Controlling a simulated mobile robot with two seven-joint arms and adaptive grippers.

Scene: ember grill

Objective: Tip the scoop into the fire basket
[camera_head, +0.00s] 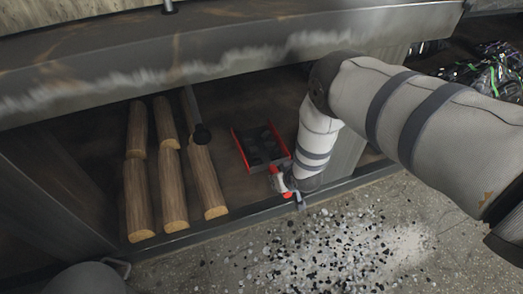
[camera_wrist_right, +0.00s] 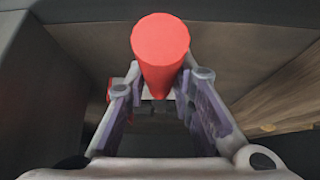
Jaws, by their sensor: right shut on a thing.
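The scoop (camera_head: 236,146) has red side walls and a dark inside holding dark lumps that look like coal. It is in the lower shelf bay, right of the logs; I cannot tell whether it rests on the shelf floor. My right gripper (camera_head: 286,186) is at its near end, shut on its red handle. In the right wrist view the round red handle end (camera_wrist_right: 160,50) sticks up between the fingers of my right gripper (camera_wrist_right: 157,98), and the scoop's pan is mostly hidden. My left gripper is not in view. I cannot make out a fire basket.
Several split logs (camera_head: 172,185) lie left of the scoop. The thick table edge (camera_head: 230,58) overhangs the bay. A grey round vessel (camera_head: 84,279) is at bottom left. Pale and dark gravel covers the ground in front.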

